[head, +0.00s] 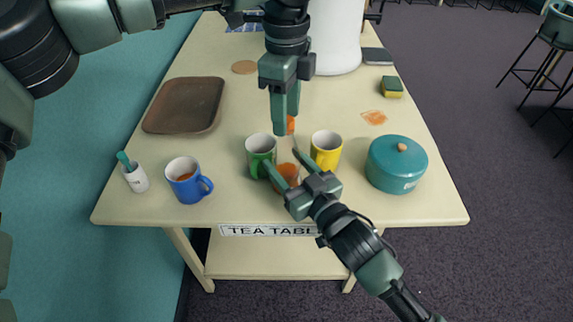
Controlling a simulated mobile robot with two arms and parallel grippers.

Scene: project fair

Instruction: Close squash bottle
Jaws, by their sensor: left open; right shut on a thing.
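The squash bottle (289,172), with orange contents, stands near the front middle of the table between the green and yellow mugs. My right gripper (285,164) reaches in from the lower right and is shut on it, hiding part of it. My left gripper (284,127) points down just above and behind the bottle, with its jaws open. A small orange piece (291,125) shows at its fingertips. I cannot tell whether this is the cap or whether the fingers touch it.
A green mug (260,148) and a yellow mug (326,146) stand close on either side. A blue mug (183,184), brown tray (187,103) and white cup (136,179) are left. A teal pot (396,168), sponge (392,88) and orange stain (374,118) are right.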

